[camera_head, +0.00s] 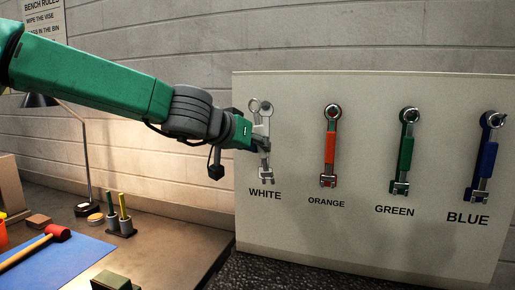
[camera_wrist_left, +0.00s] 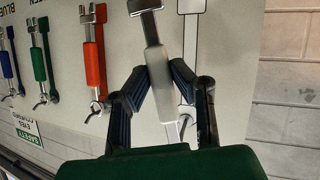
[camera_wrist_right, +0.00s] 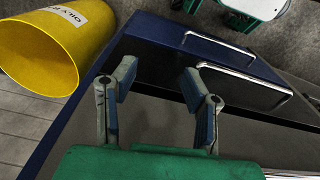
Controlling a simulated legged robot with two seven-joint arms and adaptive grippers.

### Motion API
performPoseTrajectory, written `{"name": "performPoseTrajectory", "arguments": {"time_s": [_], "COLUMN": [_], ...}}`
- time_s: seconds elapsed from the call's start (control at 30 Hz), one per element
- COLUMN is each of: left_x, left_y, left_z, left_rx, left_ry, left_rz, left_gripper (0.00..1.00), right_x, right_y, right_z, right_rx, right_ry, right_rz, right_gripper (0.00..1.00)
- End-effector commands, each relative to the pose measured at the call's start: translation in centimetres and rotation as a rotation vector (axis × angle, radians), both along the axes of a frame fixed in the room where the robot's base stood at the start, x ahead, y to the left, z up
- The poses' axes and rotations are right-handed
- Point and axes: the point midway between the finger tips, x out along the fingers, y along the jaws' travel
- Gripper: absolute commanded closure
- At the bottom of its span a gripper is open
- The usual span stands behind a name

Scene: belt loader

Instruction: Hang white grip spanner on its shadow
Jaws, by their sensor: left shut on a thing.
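The white grip spanner (camera_head: 264,130) is upright in front of the pale tool board, above the WHITE label (camera_head: 265,194). My left gripper (camera_head: 257,143) is shut on its grip; the left wrist view shows both fingers against the white grip (camera_wrist_left: 158,75). In that view the outlined shadow (camera_wrist_left: 191,60) is beside the spanner, to its right, and the spanner tilts slightly against it. Whether the spanner touches the board cannot be told. My right gripper (camera_wrist_right: 158,78) is open and empty in the right wrist view.
Orange (camera_head: 330,146), green (camera_head: 405,150) and blue (camera_head: 487,155) spanners hang to the right on the board (camera_head: 360,225). A bench with a lamp, hammer and pen holder is at left. In the right wrist view are a yellow bin (camera_wrist_right: 50,45) and a blue-edged cabinet (camera_wrist_right: 235,50).

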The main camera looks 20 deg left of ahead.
Motion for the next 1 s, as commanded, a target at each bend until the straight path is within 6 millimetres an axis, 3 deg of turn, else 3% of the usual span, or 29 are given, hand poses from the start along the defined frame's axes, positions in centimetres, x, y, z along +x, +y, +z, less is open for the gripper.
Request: {"name": "performPoseTrajectory", "arguments": {"time_s": [1.0], "left_x": [5.6], "left_y": [-0.3], "left_z": [-0.7], "left_rx": [0.0], "left_ry": [-0.001], "left_rz": [-0.001], "left_gripper": [1.0], "right_x": [0.0], "right_y": [0.0], "right_z": [1.7], "right_rx": [0.0], "right_ry": [0.0], "right_rz": [0.0], "right_gripper": [0.6]}}
